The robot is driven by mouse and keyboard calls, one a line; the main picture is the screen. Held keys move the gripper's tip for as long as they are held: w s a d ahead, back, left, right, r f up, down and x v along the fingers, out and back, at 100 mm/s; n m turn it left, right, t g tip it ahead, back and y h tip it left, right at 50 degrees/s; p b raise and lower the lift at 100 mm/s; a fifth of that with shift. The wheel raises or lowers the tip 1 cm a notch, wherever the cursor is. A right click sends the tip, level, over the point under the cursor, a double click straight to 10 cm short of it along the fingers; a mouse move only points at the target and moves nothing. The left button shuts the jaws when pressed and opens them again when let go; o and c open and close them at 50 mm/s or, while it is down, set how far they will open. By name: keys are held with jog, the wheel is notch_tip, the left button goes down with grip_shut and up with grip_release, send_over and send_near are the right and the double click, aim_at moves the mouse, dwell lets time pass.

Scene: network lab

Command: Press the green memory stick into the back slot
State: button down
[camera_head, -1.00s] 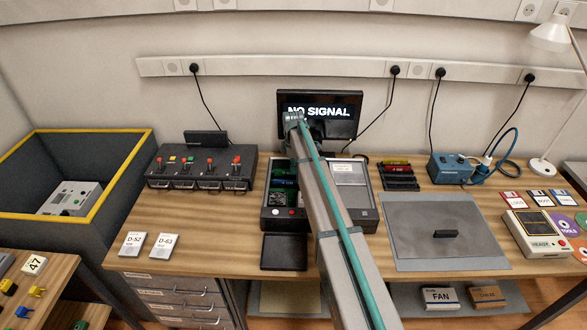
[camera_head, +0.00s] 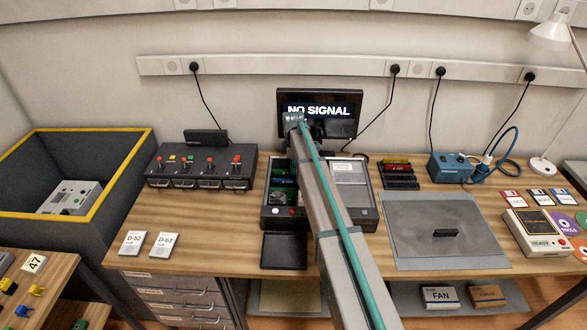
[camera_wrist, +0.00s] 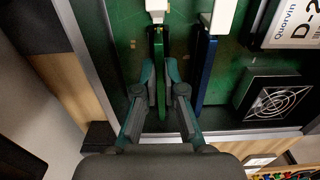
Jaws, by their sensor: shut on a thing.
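The green memory stick (camera_wrist: 159,80) shows edge-on in the wrist view, inside the open computer case, over the green board. My gripper (camera_wrist: 160,72) is shut on it, with a finger on each side. A white end latch (camera_wrist: 157,9) is at the stick's far end. I cannot tell whether the stick is fully seated, as its lower edge is hidden. A blue memory stick (camera_wrist: 206,72) stands just to its right, apart from the fingers. In the head view the case (camera_head: 272,222) is partly covered by my arm, which hides the gripper.
A fan (camera_wrist: 277,98) and a labelled drive (camera_wrist: 297,22) are in the case, right of the sticks. The case wall (camera_wrist: 98,58) runs close on the left. A black tray (camera_head: 284,251) lies in front of the case, and a grey mat (camera_head: 410,240) lies to the right.

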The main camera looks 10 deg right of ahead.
jog(key=shift+f, duration=0.2)
jog(key=c, duration=1)
grip_release()
jog(key=shift+o, duration=0.2)
jog(key=shift+r, duration=0.15)
jog(key=shift+r+p, duration=1.7)
jog(key=shift+r, duration=2.2)
